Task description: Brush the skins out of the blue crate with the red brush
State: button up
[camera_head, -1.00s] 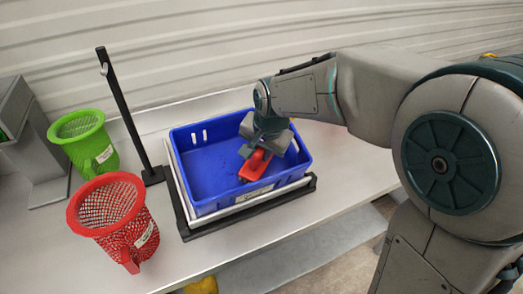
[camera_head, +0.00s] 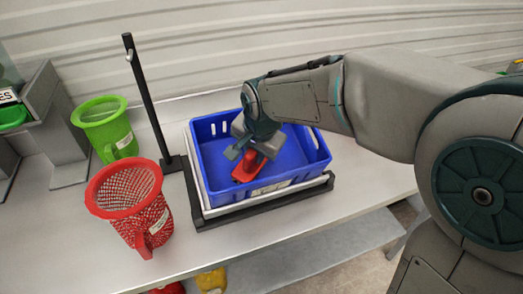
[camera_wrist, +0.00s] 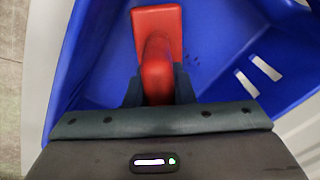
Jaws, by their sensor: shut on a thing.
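The blue crate (camera_head: 302,150) stands upright on a white tray in a black frame on the bench. My gripper (camera_head: 254,155) reaches down inside the crate, in its front left half. It is shut on the red brush (camera_wrist: 157,60), holding it by the handle. The brush (camera_head: 245,170) is low in the crate, near the front wall; I cannot tell whether it touches the floor. Part of the crate floor is hidden by my arm.
A red mesh basket (camera_head: 150,215) and a green basket (camera_head: 118,135) stand left of the crate. A black post with a hook (camera_head: 148,100) rises between them and the crate. Grey bins (camera_head: 45,105) are at the far left. Bare bench (camera_head: 215,250) lies in front.

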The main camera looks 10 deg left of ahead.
jog(key=shift+w+a+r+p, duration=0.2)
jog(key=shift+w, duration=0.2)
jog(key=shift+w+a+r+p, duration=0.15)
jog(key=shift+w+a, duration=0.05)
jog(key=shift+w, duration=0.2)
jog(key=w+d, duration=0.1)
jog(key=d, duration=0.1)
jog(key=w+d, duration=0.1)
jog(key=d, duration=0.1)
jog(key=w+d, duration=0.1)
jog(key=d, duration=0.1)
jog(key=shift+w+f+b, duration=0.2)
jog(key=shift+w+b, duration=0.1)
jog(key=shift+w, duration=0.05)
